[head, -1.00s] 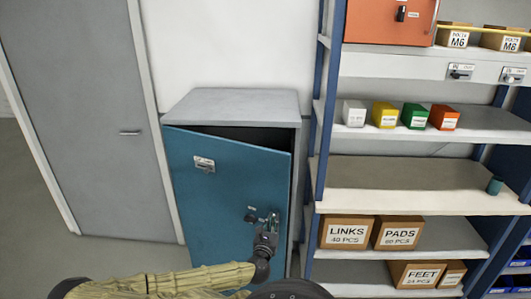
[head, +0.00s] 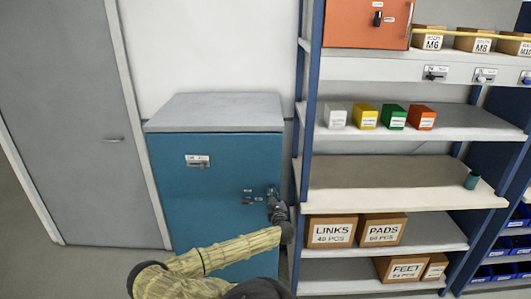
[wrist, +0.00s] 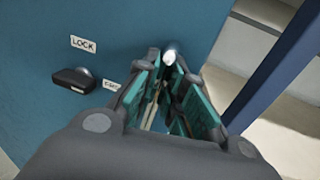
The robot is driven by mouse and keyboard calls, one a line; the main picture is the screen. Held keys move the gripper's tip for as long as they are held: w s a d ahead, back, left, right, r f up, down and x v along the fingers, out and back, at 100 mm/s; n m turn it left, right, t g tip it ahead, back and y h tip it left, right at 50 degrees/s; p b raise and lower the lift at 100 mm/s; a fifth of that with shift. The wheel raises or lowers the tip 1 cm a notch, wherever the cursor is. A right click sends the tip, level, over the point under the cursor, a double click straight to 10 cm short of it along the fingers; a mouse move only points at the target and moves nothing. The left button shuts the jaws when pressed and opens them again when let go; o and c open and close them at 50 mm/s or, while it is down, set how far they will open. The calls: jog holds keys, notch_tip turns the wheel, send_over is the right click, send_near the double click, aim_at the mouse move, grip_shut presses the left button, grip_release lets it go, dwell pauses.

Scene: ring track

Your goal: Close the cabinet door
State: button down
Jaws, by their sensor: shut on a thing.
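The blue cabinet door (head: 178,204) looks flush with the grey-topped cabinet (head: 215,113), with no dark gap along its top edge. My gripper (head: 272,193) is at the door's right side. In the wrist view, my gripper (wrist: 166,66) has its teal-padded fingers closed around a small shiny handle (wrist: 169,55), mostly hidden by the fingers. A black lock knob (wrist: 75,80) with a LOCK label sits on the door to the left of the fingers, and the knob also shows in the head view (head: 248,200). Whether the door is latched cannot be told.
A shelf rack with a blue upright (head: 304,130) stands close to the cabinet's right. It holds small coloured boxes and cardboard boxes (head: 331,230). A grey door (head: 70,130) is on the left. Floor shows at the lower left.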

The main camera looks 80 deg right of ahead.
jog(key=shift+d+r+n+t, duration=0.15)
jog(key=shift+d+t, duration=0.1)
jog(key=shift+d, duration=0.25)
jog(key=shift+d+r+n+t, duration=0.15)
jog(key=shift+d+t, duration=0.1)
jog(key=shift+d, duration=0.25)
jog(key=shift+d, duration=0.1)
jog(key=c, duration=1.8)
grip_release()
jog(key=shift+f, duration=0.15)
jog(key=shift+o, duration=0.2)
jog(key=shift+d, duration=0.1)
jog(key=shift+f, duration=0.15)
jog(key=shift+a, duration=0.2)
jog(key=v, duration=1.1)
jog(key=shift+a, duration=0.3)
